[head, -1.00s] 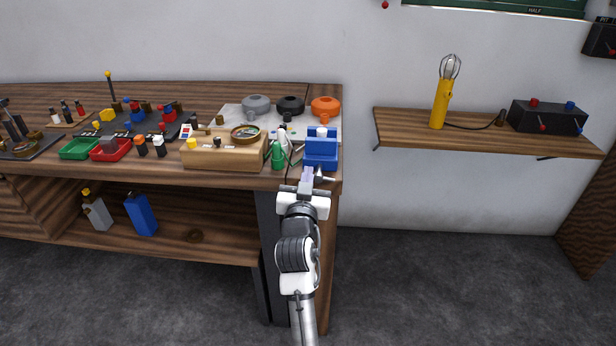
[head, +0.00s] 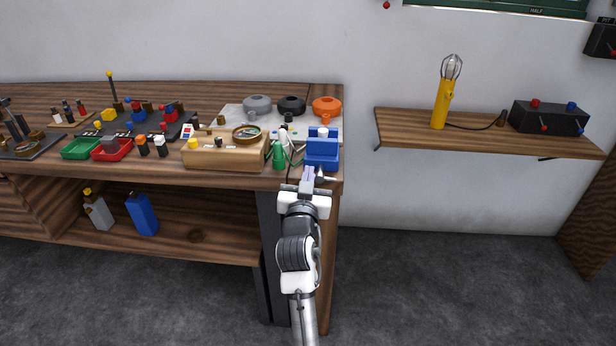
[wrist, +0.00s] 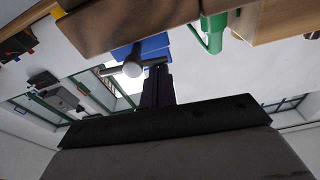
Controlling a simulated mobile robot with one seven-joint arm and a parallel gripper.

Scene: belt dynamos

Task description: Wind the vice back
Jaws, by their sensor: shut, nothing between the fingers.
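The blue vice (head: 322,154) stands at the right front corner of the workbench. Its grey screw end and handle (head: 322,179) stick out at the front, over the bench edge. In the wrist view the round metal screw end with its bar (wrist: 133,67) shows below the blue vice body (wrist: 150,46). My gripper (head: 307,176) is just in front of the vice, beside the handle. Its fingers (wrist: 157,88) are shut with nothing between them. They look very close to the handle bar, but I cannot tell whether they touch it.
A green bottle-like item (head: 279,158) stands just left of the vice, beside a wooden block (head: 223,156) with a gauge. Grey, black and orange round items (head: 326,106) stand behind. A wall shelf (head: 480,138) is at the right. The floor at the right is clear.

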